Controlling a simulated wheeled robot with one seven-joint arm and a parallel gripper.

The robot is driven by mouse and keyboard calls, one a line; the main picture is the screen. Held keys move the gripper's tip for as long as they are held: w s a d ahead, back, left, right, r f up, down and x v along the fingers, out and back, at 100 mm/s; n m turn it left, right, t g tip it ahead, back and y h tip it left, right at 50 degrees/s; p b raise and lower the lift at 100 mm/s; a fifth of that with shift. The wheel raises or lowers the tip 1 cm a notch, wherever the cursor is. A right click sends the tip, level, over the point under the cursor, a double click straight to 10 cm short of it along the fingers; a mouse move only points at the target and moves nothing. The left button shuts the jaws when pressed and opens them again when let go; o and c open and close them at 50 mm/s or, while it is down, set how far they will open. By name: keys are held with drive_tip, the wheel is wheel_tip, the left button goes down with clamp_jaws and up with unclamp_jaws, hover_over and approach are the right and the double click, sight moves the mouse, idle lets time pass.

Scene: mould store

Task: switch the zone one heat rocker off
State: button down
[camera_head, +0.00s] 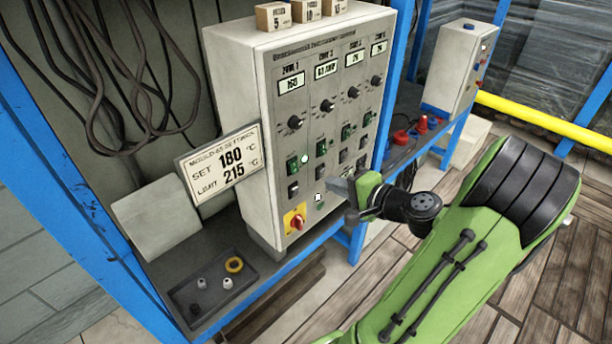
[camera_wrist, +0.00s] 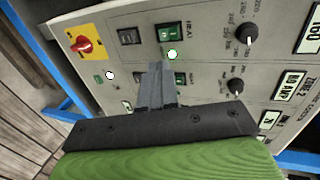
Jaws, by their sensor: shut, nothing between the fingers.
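The zone one heat rocker (camera_head: 292,168) is the green rocker in the leftmost column of the grey control panel (camera_head: 262,120), below that column's knob. My gripper (camera_head: 332,186) is shut and empty in front of the lower panel, right of zone one. In the wrist view its fingertips (camera_wrist: 156,66) lie below the rocker and partly hide the second column's switches. I cannot tell whether they touch the panel.
A black rocker (camera_wrist: 129,36) and a red rotary switch on yellow (camera_head: 295,220) sit below the heat rocker. Similar knobs and rockers fill the columns to the right. A sign (camera_head: 220,163) stands left of the panel, and a tray (camera_head: 212,285) lies on the bench.

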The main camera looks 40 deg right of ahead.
sight(294, 167)
drive_tip(key=x, duration=1)
drive_tip(key=shift+b, duration=0.45)
drive_tip(key=shift+d, duration=0.1)
